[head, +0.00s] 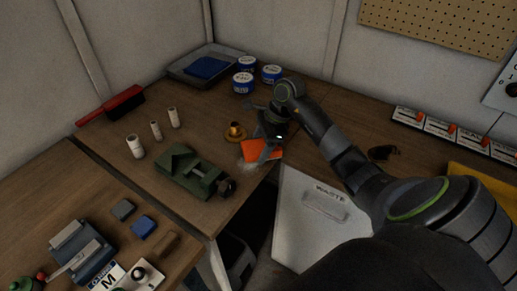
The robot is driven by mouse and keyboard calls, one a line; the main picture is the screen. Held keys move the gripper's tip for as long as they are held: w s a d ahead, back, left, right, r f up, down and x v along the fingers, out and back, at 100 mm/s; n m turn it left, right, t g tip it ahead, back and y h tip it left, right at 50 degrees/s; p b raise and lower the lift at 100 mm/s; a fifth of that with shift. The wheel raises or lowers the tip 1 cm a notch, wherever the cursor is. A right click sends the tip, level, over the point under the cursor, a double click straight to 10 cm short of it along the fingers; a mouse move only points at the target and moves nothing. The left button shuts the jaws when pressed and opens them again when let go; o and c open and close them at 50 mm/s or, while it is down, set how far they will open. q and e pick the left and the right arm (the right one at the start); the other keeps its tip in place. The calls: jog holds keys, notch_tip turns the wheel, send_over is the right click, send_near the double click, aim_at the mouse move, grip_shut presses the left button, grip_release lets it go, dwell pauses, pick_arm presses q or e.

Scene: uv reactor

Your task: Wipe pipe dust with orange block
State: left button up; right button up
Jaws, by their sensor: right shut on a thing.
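My right gripper (268,142) reaches down over the wooden bench from the right and is shut on the orange block (250,150). The block is at or just above the bench top; the fingers hide part of it. A pale dusty patch (243,164) shows on the wood at the block's near left edge. My left gripper is not in view.
A brass fitting (235,132) sits just left of the block. A green vise (188,172) stands nearer me. Blue-and-white tins (243,83) and a grey tray (180,68) are behind. A red brush (110,106) lies left. A white waste bin (310,233) stands below the bench edge.

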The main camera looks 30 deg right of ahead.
jog(key=shift+r, duration=0.1)
jog(key=shift+r+p, duration=0.9)
jog(key=shift+r, duration=2.05)
jog(key=shift+r, duration=1.5)
jog(key=shift+f, duration=0.1)
jog(key=f+b, duration=0.4)
jog(key=b, duration=0.1)
jog(key=a+f+b, duration=0.1)
jog(key=f+b, duration=0.2)
jog(key=shift+w, duration=0.2)
jog(key=shift+d+f+b, duration=0.1)
jog(key=shift+f+b, duration=1)
jog(key=shift+b, duration=0.15)
